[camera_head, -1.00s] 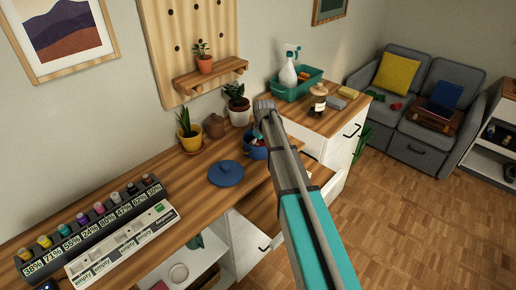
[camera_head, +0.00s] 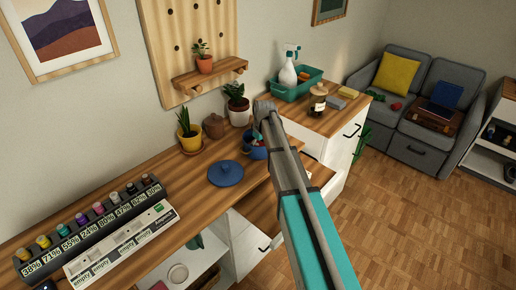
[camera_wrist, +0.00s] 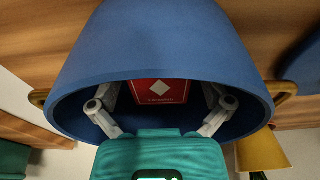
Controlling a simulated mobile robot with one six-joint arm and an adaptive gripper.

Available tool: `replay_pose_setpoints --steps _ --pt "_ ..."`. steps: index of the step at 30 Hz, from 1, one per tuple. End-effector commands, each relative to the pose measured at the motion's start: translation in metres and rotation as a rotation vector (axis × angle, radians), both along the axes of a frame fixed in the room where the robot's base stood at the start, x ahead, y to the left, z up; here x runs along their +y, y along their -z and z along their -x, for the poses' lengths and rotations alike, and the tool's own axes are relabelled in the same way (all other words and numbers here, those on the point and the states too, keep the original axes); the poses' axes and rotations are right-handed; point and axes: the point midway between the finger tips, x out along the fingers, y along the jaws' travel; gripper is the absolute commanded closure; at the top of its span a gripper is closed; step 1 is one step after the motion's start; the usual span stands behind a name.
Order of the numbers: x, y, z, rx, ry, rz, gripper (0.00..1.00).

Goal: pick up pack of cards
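A blue pot (camera_head: 258,153) with handles stands on the desk, partly hidden by my arm in the head view. In the wrist view the pot's blue wall (camera_wrist: 150,40) arches over most of the picture. A red pack of cards (camera_wrist: 158,91) with a white diamond shows inside the pot. My gripper (camera_wrist: 160,100) reaches into the pot's mouth, with one finger left of the pack and one right. The fingers are spread, with visible gaps to the pack. The pot's rim hides the upper part of the pack and possibly the fingertips.
A blue lid (camera_head: 225,174) lies on the desk left of the pot. Potted plants (camera_head: 189,132) and a brown jar (camera_head: 214,126) stand behind. A white cabinet (camera_head: 340,140) with a green tray (camera_head: 298,86) stands at right.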

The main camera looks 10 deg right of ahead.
Motion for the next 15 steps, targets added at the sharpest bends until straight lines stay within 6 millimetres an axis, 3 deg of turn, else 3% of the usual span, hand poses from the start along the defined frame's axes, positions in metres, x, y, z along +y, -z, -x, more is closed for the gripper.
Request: replay_pose_setpoints --steps 1,10,15 --pt "0.0001 0.0 0.0 0.0 0.0 0.0 0.15" --pt "0.0004 0.0 0.0 0.0 0.0 0.0 0.71" --pt "0.0004 0.0001 0.0001 0.0 0.0 0.0 0.71"
